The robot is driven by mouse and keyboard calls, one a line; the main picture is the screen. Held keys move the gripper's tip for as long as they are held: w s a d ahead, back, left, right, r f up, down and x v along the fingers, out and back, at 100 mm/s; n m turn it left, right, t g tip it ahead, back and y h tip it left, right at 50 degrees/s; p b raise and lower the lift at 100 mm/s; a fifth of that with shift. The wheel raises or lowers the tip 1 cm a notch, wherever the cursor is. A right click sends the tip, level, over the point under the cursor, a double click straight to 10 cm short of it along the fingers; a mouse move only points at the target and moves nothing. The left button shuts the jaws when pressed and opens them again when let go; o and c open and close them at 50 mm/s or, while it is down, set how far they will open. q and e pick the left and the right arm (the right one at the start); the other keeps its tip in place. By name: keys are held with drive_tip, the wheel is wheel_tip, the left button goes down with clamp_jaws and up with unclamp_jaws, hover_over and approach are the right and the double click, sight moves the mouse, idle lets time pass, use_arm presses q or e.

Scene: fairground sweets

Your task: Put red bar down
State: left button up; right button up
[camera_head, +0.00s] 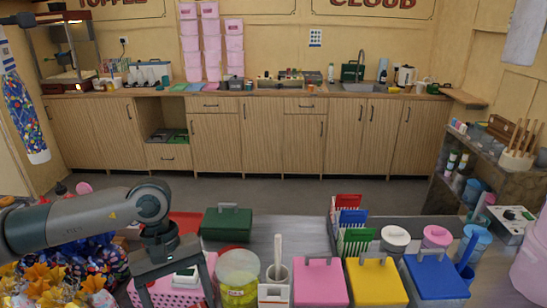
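My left gripper (176,292) points down over a pink dotted basket (168,297) at the lower left. Its two fingers stand wide apart, and I see no red bar held between them. A small white and green item (187,277) shows between the fingers; I cannot tell whether it is touched. A flat red piece (186,222) lies behind the wrist, partly hidden by it. A red comb-like piece (348,201) stands in a rack with a blue one and a green one. I cannot tell which red thing is the bar. My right gripper is out of view.
A green case (227,223) and a clear tub with a yellow-green label (238,280) stand right of the gripper. Pink, yellow and blue lidded boxes (375,282) line the front. Wrapped sweets (62,280) fill the lower left. Bare grey counter (283,228) shows in the middle.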

use_arm(q)
drive_tip(key=m, duration=0.2)
drive_tip(key=s+a+m+y, duration=0.1)
drive_tip(key=m, duration=0.1)
drive_tip(key=a+m, duration=0.1)
drive_tip(key=m, duration=0.1)
drive_tip(key=shift+s+a+f+y, duration=0.1)
drive_tip(key=shift+s+f+y, duration=0.15)
drive_tip(key=shift+f+y, duration=0.15)
drive_tip(key=shift+a, duration=0.1)
idle(0.8)
